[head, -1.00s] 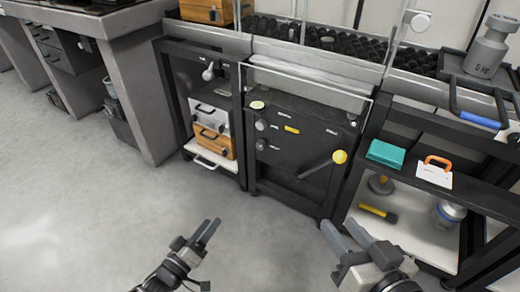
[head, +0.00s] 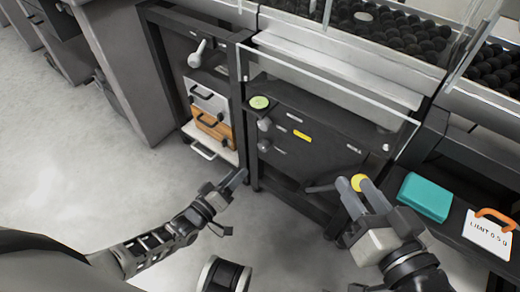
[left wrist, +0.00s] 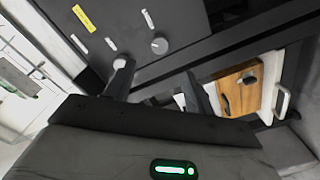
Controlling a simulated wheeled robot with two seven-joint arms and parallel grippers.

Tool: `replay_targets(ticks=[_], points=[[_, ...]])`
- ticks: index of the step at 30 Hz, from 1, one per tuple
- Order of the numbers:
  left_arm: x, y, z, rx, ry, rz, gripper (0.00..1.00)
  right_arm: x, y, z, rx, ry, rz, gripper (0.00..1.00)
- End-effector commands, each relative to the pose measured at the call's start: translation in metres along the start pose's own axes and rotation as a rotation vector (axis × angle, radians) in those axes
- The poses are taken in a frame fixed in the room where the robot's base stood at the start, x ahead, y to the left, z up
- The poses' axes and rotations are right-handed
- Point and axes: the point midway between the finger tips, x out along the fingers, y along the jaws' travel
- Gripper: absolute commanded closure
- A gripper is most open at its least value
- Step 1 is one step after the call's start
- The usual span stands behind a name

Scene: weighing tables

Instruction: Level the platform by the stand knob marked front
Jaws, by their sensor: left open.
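The stand's dark panel (head: 325,131) carries a grey upper knob (head: 264,124) and a grey lower knob (head: 263,145) on its left side. Their small labels are too small to read, so I cannot tell which is marked front. A round green level (head: 259,102) sits above the knobs. My left gripper (head: 236,180) is open and empty, below and left of the knobs.
A clear pane (head: 330,87) stands along the stand's top. A left rack holds a white case (head: 207,99) and an orange case (head: 214,130). A teal box (head: 425,196) and a limit card (head: 488,234) lie at right. The floor at left is free.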

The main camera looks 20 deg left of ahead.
Motion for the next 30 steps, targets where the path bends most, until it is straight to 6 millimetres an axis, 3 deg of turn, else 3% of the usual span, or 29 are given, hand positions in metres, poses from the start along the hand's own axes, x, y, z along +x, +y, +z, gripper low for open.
replay_targets(ticks=[6,13,15,21,29,30], points=[[0.051,-0.002,0.001,0.0,0.004,0.003,0.46,0.002,-0.003,0.0,0.056,0.043,-0.037,0.64],[0.093,-0.002,0.002,0.0,0.002,0.002,0.46,0.002,-0.007,-0.003,0.117,0.083,-0.076,0.64],[0.101,-0.002,0.001,0.0,0.002,0.002,0.46,0.004,-0.007,-0.013,0.08,0.125,-0.085,0.64],[0.113,-0.001,0.0,-0.001,0.0,0.0,0.46,0.006,-0.007,-0.021,0.042,0.168,-0.092,0.64],[0.114,0.0,0.0,-0.001,0.0,0.0,0.46,0.006,-0.007,-0.024,0.036,0.176,-0.093,0.64],[0.114,0.0,0.0,-0.001,0.0,0.0,0.55,0.006,-0.007,-0.024,0.036,0.175,-0.093,0.64]])
